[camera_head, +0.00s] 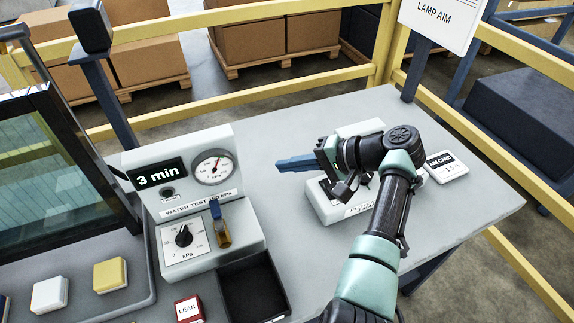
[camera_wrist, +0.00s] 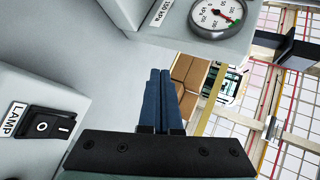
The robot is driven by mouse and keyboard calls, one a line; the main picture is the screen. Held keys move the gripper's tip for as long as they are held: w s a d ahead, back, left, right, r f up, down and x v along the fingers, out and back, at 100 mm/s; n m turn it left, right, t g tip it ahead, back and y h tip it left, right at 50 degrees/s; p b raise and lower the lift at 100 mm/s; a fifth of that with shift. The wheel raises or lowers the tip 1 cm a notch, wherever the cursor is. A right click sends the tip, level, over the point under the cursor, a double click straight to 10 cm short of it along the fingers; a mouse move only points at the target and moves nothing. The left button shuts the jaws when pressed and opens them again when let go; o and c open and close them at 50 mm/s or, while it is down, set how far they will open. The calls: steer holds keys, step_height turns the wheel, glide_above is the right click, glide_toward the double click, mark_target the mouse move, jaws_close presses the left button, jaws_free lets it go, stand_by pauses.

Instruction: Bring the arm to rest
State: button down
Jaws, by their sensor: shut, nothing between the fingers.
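My gripper (camera_head: 284,164) hangs above the grey table, its blue fingers pointing left toward the water test box. The fingers are shut with nothing between them; in the wrist view the two blue fingers (camera_wrist: 160,102) lie side by side. My arm reaches in from the bottom of the head view, bends over the table's right part, and partly hides a white box (camera_head: 329,208) below it. In the wrist view the lamp box (camera_wrist: 48,118) with a black rocker switch is at the left.
The water test box (camera_head: 150,210), with gauge (camera_head: 213,167) and knob (camera_head: 184,236), stands left of my gripper. A black tray (camera_head: 252,290) is in front. An aim card (camera_head: 446,167) lies at the right. Yellow rails (camera_head: 240,98) run behind the table (camera_head: 480,205). A dark-framed window panel (camera_head: 55,180) stands left.

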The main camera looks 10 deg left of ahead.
steer(key=w+d+r+n+t+h+p, duration=0.1)
steer(key=w+d+r+t+h+p, duration=0.2)
steer(key=r, duration=0.6)
steer(key=w+r+t+h, duration=0.1)
steer(key=r+t+h, duration=0.1)
steer(key=r+t, duration=0.5)
steer(key=w+d+r+n+t+h+p, duration=0.1)
steer(key=w+d+r+t+h+p, duration=0.15)
steer(key=r, duration=0.85)
steer(key=s+r+t+h+p, duration=0.1)
steer(key=s+r+t, duration=0.2)
steer(key=s+r, duration=0.35)
steer(key=s+r+t+h+p, duration=0.1)
steer(key=s+r+t, duration=0.15)
steer(key=r, duration=0.75)
steer(key=s+a+r+n+t+h+p, duration=0.1)
steer(key=s+r+t, duration=0.5)
steer(key=s+r, duration=0.8)
steer(key=s+h, duration=0.1)
steer(key=s, duration=0.2)
